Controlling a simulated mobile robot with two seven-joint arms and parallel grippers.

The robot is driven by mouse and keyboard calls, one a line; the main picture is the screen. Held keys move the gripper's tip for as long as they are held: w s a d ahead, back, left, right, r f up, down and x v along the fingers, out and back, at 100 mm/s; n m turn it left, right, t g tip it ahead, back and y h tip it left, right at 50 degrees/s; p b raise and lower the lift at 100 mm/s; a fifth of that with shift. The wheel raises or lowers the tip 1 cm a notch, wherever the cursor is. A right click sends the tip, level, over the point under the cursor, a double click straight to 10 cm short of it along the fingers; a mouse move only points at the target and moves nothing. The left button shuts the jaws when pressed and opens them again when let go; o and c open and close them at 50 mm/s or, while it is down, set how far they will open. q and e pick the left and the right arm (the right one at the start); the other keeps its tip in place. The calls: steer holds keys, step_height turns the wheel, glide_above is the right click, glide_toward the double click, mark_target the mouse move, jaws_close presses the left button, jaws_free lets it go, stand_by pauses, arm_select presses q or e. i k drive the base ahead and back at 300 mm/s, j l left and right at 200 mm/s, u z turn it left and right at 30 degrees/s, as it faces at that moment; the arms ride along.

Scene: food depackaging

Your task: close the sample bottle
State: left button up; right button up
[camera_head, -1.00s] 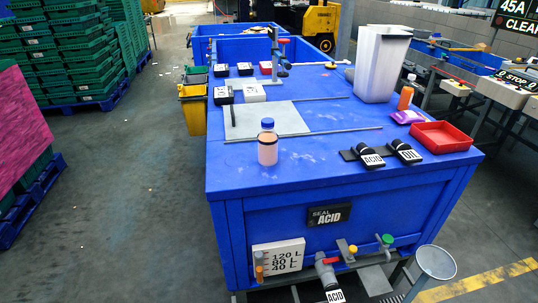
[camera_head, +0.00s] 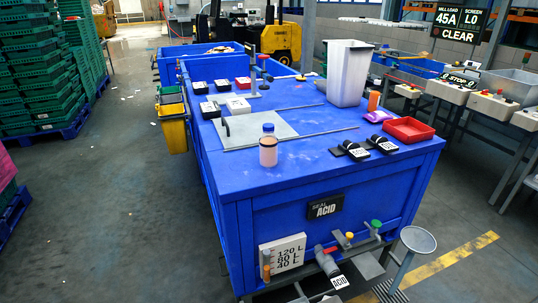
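The sample bottle (camera_head: 268,152) stands upright on the front left part of the blue tank's top (camera_head: 310,165). It is clear with pinkish contents and a dark ring near its neck. Neither of my grippers shows in the head view, and nothing is touching the bottle.
A grey plate (camera_head: 258,129) with a handle lies behind the bottle. Black labelled handles (camera_head: 352,151), a red tray (camera_head: 408,130), an orange bottle (camera_head: 374,100) and a tall white bin (camera_head: 347,72) stand to the right.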

mark_target(268, 142)
steer(key=k+j+z, duration=0.15)
steer(key=j, duration=0.25)
steer(key=j+z, duration=0.2)
steer(key=j, duration=0.25)
steer(key=j+z, duration=0.15)
steer(key=j, duration=0.25)
steer(key=k+j+z, duration=0.15)
steer(key=j, duration=0.25)
steer(key=j+z, duration=0.2)
steer(key=j, duration=0.25)
steer(key=i+j+z, duration=0.15)
steer(key=j, duration=0.3)
steer(key=i+j+z, duration=0.2)
steer(key=j, duration=0.2)
steer(key=j+z, duration=0.15)
steer(key=j, duration=0.2)
steer(key=i+j+z, duration=0.4)
steer(key=j, duration=0.15)
steer(key=i+j+z, duration=0.15)
steer(key=j, duration=0.2)
steer(key=i+j, duration=0.25)
